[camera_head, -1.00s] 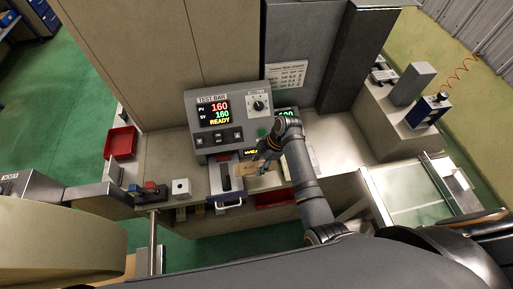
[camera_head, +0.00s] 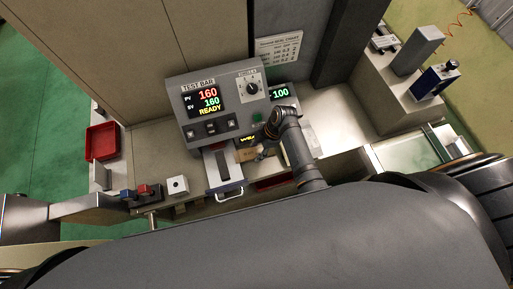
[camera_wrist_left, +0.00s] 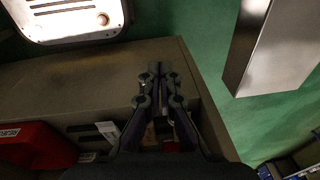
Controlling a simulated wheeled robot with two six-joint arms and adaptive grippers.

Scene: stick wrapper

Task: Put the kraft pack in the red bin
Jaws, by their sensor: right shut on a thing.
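My right gripper (camera_head: 262,152) is shut on the small tan kraft pack (camera_head: 246,155), above the bench in front of the test bar unit. The gripper and wrist partly hide the pack. A red bin (camera_head: 275,182) shows partly at the bench's front edge, below and right of the pack. Another red open container (camera_head: 102,141) is at the far left; I cannot tell which one the task means. In the left wrist view my left gripper (camera_wrist_left: 160,70) is shut and empty, with a red box (camera_wrist_left: 35,146) bearing a label at lower left.
The test bar unit (camera_head: 215,105) stands behind the pack. A drawer-like slide with a white handle (camera_head: 229,194) sits left of the pack. A small white box (camera_head: 177,186) and a red-and-blue switch block (camera_head: 143,193) lie farther left. Bare bench (camera_head: 345,115) shows at right.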

